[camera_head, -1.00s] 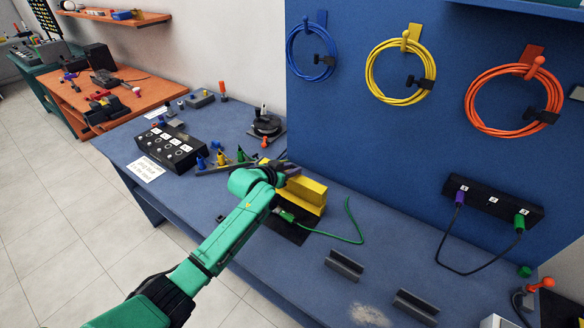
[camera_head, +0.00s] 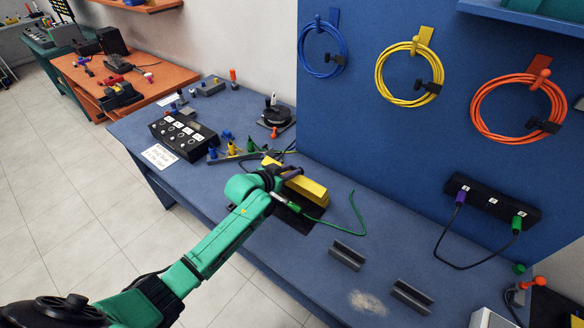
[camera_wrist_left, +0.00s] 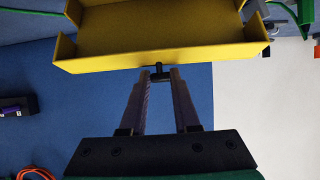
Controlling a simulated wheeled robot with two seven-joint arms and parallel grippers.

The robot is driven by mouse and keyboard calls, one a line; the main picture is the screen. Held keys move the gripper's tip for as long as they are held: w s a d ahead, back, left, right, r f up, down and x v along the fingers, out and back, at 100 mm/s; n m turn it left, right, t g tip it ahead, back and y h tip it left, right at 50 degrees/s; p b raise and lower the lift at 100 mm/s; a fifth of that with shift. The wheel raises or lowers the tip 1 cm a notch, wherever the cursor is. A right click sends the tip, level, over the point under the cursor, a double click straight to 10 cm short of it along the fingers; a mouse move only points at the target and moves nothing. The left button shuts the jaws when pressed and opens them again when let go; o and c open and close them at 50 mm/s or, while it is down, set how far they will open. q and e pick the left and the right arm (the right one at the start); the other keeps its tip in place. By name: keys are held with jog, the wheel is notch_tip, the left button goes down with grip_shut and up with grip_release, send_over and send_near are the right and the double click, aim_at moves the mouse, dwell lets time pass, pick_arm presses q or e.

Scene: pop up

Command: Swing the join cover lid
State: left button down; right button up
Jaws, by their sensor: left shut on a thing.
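The yellow join cover lid (camera_head: 309,190) is a long trough-shaped piece over a dark base plate (camera_head: 293,217) on the blue bench. My left gripper (camera_head: 292,172) is at the lid's far upper side. In the left wrist view, its fingers (camera_wrist_left: 159,74) are shut on a small dark knob (camera_wrist_left: 159,67) at the middle of the lid's edge. That view also shows the inside of the yellow lid (camera_wrist_left: 160,35) and its end walls. The lid looks tilted; its exact angle is hard to tell. My gripper and wrist hide part of it. My right gripper is not in view.
A green cable (camera_head: 354,213) curves right of the base plate. Two grey channel blocks (camera_head: 348,254) (camera_head: 412,296) lie nearer the right front. A black switch box (camera_head: 183,136) and small coloured parts stand left. The blue panel (camera_head: 400,135) with hanging cables rises behind.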

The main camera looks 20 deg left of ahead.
pick_arm(q)
jog(key=s, duration=0.1)
jog(key=s+a+f+p, duration=0.1)
jog(key=s, duration=0.1)
jog(key=shift+s+a, duration=0.1)
jog(key=shift+a, duration=0.1)
jog(key=shift+p, duration=0.3)
jog(key=s+f, duration=0.1)
jog(key=s+a+f, duration=0.1)
jog(key=s, duration=0.1)
jog(key=shift+s+a+f+p, duration=0.15)
jog(key=shift+s+p, duration=0.1)
jog(key=shift+p, duration=0.15)
jog(key=shift+s+a+f+b, duration=0.2)
jog(key=shift+s+a+f, duration=0.1)
jog(key=shift+s+f, duration=0.45)
jog(key=shift+s+a+f+b, duration=0.15)
jog(key=shift+s+a+f, duration=0.1)
jog(key=shift+s+f, duration=0.45)
jog(key=shift+w, duration=0.1)
